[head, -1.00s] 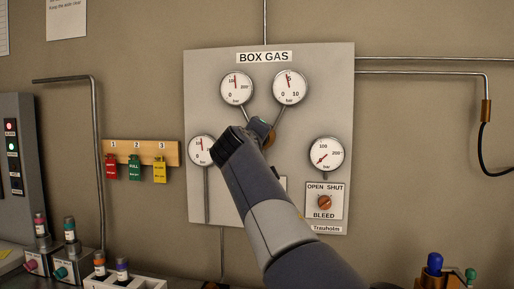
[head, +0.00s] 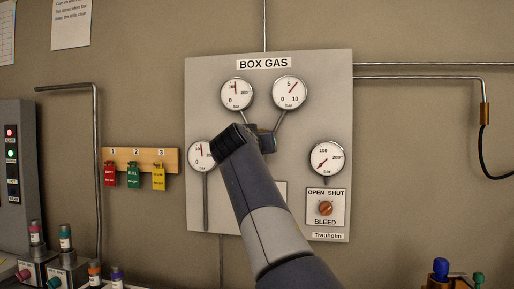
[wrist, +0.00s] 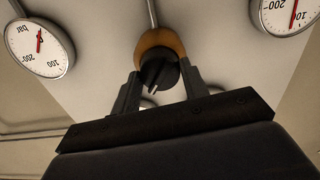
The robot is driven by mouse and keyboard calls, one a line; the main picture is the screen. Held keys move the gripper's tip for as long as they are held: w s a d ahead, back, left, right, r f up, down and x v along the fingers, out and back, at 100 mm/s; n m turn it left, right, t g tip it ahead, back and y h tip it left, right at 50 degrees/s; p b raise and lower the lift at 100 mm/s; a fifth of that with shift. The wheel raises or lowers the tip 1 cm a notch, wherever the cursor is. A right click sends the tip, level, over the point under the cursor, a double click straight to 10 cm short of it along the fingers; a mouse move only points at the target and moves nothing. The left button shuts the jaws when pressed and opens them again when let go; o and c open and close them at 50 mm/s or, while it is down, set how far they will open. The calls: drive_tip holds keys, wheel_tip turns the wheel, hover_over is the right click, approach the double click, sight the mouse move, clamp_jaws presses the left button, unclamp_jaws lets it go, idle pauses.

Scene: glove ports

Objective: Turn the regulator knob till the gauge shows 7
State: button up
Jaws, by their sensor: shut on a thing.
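The regulator knob (wrist: 157,72) is black, on a brass body (wrist: 160,42), in the wrist view. My gripper (wrist: 161,76) has one finger on each side of the knob and is shut on it. In the head view my gripper (head: 262,138) is at the panel below the two upper gauges, and my arm hides the knob. The 0–10 bar gauge (head: 290,92) is at the upper right of the BOX GAS panel (head: 337,110). Its red needle points up and right, past 5, at roughly 6 to 7; the exact value is too small to read.
Other gauges sit at upper left (head: 237,93), left (head: 202,155) and lower right (head: 326,159). The orange BLEED knob (head: 325,208) is at the lower right of the panel. Coloured tags hang on a wooden rack (head: 170,157) to the left. Pipes run along the wall.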

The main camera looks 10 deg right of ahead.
drive_tip(key=shift+f+m, duration=0.15)
drive_tip(key=shift+m, duration=0.95)
drive_tip(key=shift+b, duration=0.3)
drive_tip(key=o, duration=1)
drive_tip(key=b+v, duration=0.3)
drive_tip(key=v, duration=0.7)
drive_tip(key=shift+s+a, duration=0.15)
drive_tip(key=shift+s, duration=0.25)
drive_tip(key=shift+w, duration=0.15)
drive_tip(key=p+x, duration=0.3)
drive_tip(key=x, duration=0.7)
drive_tip(key=shift+w, duration=0.25)
